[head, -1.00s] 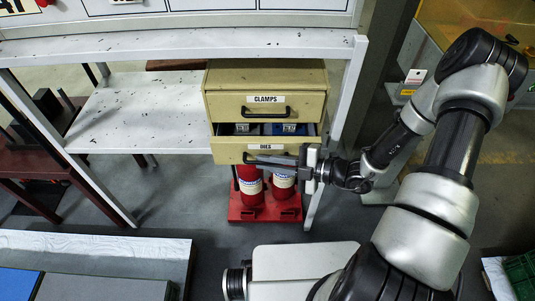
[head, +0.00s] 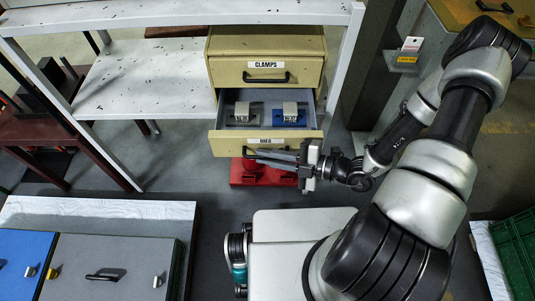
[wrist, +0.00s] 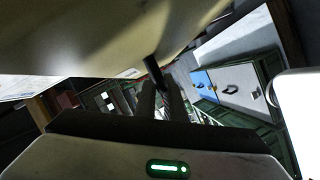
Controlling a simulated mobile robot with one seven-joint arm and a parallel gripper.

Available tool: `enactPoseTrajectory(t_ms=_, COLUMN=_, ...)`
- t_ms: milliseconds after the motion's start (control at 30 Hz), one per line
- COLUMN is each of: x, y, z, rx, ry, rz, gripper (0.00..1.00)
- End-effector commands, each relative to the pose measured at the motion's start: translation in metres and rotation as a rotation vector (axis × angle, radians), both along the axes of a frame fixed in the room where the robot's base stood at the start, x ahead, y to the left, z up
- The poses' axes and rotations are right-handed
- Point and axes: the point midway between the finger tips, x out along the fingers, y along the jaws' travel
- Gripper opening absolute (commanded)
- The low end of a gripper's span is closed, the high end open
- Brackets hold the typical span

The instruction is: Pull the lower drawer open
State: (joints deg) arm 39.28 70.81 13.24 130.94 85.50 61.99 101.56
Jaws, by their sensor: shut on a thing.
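The lower drawer (head: 225,146), labelled DIES, is pulled well out of the beige cabinet (head: 225,46). A grey block and a blue block (head: 291,121), each with a pale top piece, lie inside it. My gripper (head: 262,157) is at the drawer's front from the right, its fingers shut on the black drawer handle (head: 249,153). In the wrist view the dark handle (wrist: 153,70) runs between the fingertips, below the beige drawer front (wrist: 95,30). The upper drawer (head: 228,74), labelled CLAMPS, is closed.
A white-grey bench (head: 130,25) frames the cabinet, with a leg close behind my gripper. A red base (head: 238,176) stands on the floor under the drawer. Blue and grey cases (head: 125,250) lie at lower left; a green crate (head: 518,255) is at lower right.

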Motion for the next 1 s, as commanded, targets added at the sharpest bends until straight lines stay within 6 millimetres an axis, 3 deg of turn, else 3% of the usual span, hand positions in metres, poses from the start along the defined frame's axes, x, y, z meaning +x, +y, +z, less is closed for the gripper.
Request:
enactPoseTrajectory(t_ms=67, x=0.000, y=0.000, z=0.000, rx=0.000, ry=-0.001, rz=-0.001, gripper=0.00)
enactPoseTrajectory(t_ms=100, x=0.001, y=0.000, z=0.000, rx=0.000, ry=-0.001, rz=-0.001, gripper=0.11)
enactPoseTrajectory(t_ms=167, x=0.001, y=0.000, z=0.000, rx=0.000, ry=-0.001, rz=-0.001, gripper=0.17)
enactPoseTrajectory(t_ms=667, x=-0.001, y=-0.004, z=0.001, rx=-0.001, ry=-0.001, rz=-0.001, gripper=0.17)
enactPoseTrajectory(t_ms=867, x=-0.011, y=-0.032, z=0.008, rx=-0.003, ry=-0.001, rz=-0.004, gripper=0.17)
enactPoseTrajectory(t_ms=1000, x=-0.022, y=-0.064, z=0.015, rx=-0.004, ry=-0.002, rz=-0.005, gripper=0.17)
